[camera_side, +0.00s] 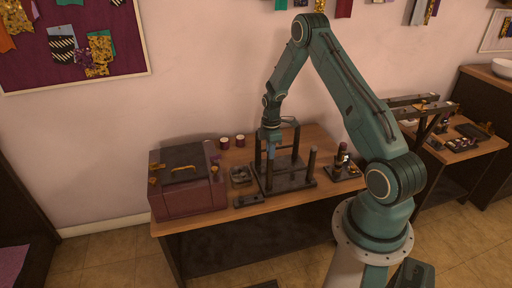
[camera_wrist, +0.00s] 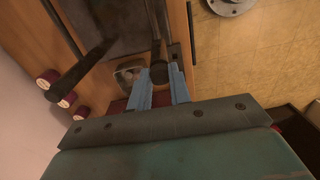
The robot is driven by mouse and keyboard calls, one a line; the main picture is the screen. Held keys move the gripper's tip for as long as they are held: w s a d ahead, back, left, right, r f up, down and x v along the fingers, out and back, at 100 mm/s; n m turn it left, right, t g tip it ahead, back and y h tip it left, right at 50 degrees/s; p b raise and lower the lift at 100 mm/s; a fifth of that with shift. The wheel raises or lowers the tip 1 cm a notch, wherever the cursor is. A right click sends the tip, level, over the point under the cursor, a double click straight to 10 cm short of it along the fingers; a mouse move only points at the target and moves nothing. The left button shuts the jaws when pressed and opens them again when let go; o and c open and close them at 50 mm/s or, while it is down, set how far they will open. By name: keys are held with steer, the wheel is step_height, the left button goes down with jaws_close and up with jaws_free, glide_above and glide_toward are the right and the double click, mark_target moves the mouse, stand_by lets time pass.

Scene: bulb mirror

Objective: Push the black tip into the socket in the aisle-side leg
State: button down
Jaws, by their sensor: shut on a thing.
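My gripper (camera_side: 270,148) has blue fingers and hangs over the dark leg stand, among its upright legs. In the wrist view the fingers (camera_wrist: 160,88) are closed around a dark round piece (camera_wrist: 166,74), which looks like the black tip. A dark leg (camera_wrist: 156,22) runs away just beyond it; I cannot tell whether the tip touches it. Another leg (camera_wrist: 82,70) slants at the left. In the side view the right front leg (camera_side: 312,160) stands upright on the dark base (camera_side: 285,183). The socket is not visible; I cannot tell which leg is aisle-side.
A maroon chest (camera_side: 187,195) stands left on the wooden table (camera_side: 330,190). Maroon cups (camera_side: 224,143) and a small metal tray (camera_side: 241,176) lie between chest and stand. A dark block (camera_side: 249,201) lies in front. A small dark stand (camera_side: 343,172) is at the right.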

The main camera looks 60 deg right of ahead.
steer(key=shift+f, duration=0.3)
steer(key=c, duration=1.2)
jaws_free()
steer(key=shift+r, duration=0.1)
step_height(320, 180, up, 14)
steer(key=shift+d+f, duration=0.15)
steer(key=shift+f, duration=0.05)
steer(key=shift+w, duration=0.1)
